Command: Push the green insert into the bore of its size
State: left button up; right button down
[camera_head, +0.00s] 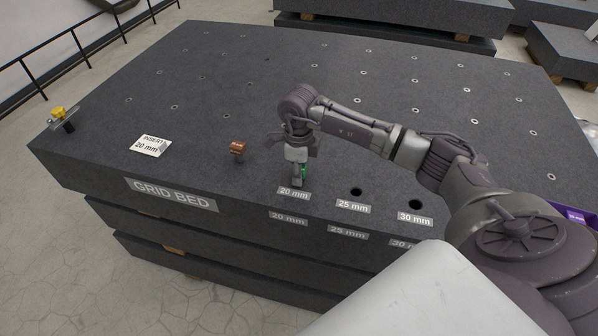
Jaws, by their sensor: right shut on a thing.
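My right gripper (298,180) points down over the front part of the granite bed, just behind the 20 mm label (293,193). It is shut on the green insert (304,171), of which only a small strip shows beside the fingers. The 20 mm bore is hidden behind the gripper, so I cannot tell whether the insert is in it or above it. The 25 mm bore (356,192) and the 30 mm bore (415,204) are dark open holes to the right. A white card (150,146) reads "INSERT 20 mm". My left gripper does not show.
A brown copper-coloured piece (238,150) stands on the granite bed (215,110) left of the gripper. A yellow-topped fitting (62,117) sits at the left corner. A purple bin (570,213) shows partly behind my right arm. The bed's back half is clear, with small metal-rimmed holes.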

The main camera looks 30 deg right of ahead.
jog(key=shift+f, duration=0.2)
jog(key=shift+r, duration=0.1)
jog(key=shift+r, duration=0.5)
dwell(1.1)
jog(key=shift+s+f+b, duration=0.1)
jog(key=shift+f+b, duration=0.5)
jog(key=shift+f, duration=0.05)
jog(key=shift+r, duration=0.2)
dwell(0.4)
jog(key=shift+r+p, duration=0.35)
